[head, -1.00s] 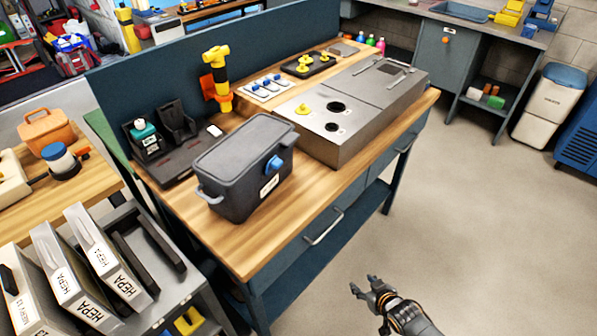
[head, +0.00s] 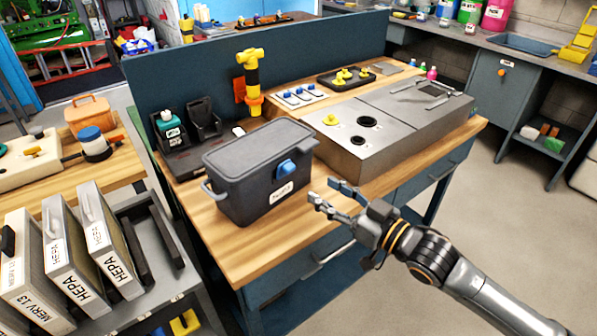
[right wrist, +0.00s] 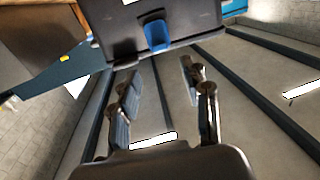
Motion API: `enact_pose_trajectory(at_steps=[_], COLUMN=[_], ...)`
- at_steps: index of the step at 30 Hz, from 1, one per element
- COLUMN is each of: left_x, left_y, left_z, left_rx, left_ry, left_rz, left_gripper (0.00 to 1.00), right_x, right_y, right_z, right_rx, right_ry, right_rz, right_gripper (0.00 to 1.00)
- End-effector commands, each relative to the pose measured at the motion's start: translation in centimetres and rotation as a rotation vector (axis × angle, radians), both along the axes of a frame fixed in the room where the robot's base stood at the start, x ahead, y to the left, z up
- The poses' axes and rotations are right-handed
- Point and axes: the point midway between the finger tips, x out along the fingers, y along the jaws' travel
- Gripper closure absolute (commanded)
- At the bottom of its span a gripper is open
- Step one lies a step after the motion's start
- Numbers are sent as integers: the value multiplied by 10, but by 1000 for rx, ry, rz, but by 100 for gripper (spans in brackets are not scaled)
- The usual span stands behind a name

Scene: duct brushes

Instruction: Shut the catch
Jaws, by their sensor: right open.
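The blue catch (head: 287,168) sits on the front wall of a dark grey lidded box (head: 250,200) on the wooden bench. The lid (head: 258,138) lies on the box; I cannot tell whether the catch is fastened. My right gripper (head: 321,193) is open and empty, just right of the box and apart from the catch. In the right wrist view the catch (right wrist: 157,34) is ahead, beyond the two spread fingers (right wrist: 158,98) and centred between them. My left gripper is not in view.
A steel housing (head: 345,160) with round holes stands right of the box. A black charger stand (head: 180,160) and a yellow tool (head: 251,80) are behind it. Several HEPA filters (head: 75,255) stand at the left. Bare bench top (head: 250,262) lies before the box.

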Motion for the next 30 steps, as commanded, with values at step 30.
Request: enact_pose_trajectory(at_steps=[30], left_x=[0], left_y=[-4], left_z=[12], left_rx=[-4], left_ry=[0], left_rz=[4], left_gripper=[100], right_x=[64], right_y=[63], right_z=[0], right_rx=[-2], right_ry=[-1], right_rz=[0], right_gripper=[81])
